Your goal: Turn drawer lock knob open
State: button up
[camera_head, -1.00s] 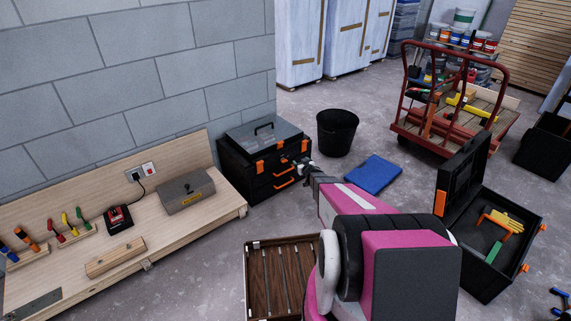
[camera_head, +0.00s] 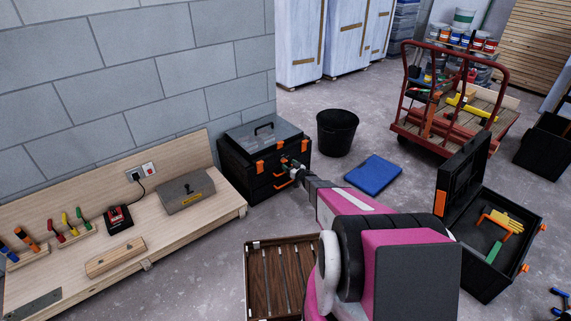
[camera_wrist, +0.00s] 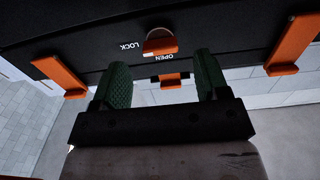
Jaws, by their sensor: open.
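The black tool chest (camera_head: 234,172) with orange latches and handles stands on the floor by the wall's end. In the wrist view the round drawer lock knob (camera_wrist: 160,42), with an orange bar, sits on the chest's dark front. An upside-down LOCK label is left of it and an OPEN label just below it. Which label the knob points to is unclear. My gripper (camera_wrist: 160,68) is open, its two green fingers apart, with the knob just beyond the fingertips and roughly centred between them. In the head view my gripper (camera_head: 291,165) is at the chest front, where it hides the knob.
A low wooden bench (camera_head: 190,225) with tools stands left of the chest. A brown slatted box (camera_head: 280,240) is near my arm.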

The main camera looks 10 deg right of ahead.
aim_at(284, 161)
jog(key=x, duration=0.4)
jog(key=c, duration=0.9)
jog(key=shift+n, duration=0.4)
jog(key=n, duration=0.3)
jog(key=shift+n, duration=0.4)
jog(key=n, duration=0.4)
jog(key=shift+n, duration=0.3)
jog(key=n, duration=0.8)
jog(key=shift+n, duration=0.3)
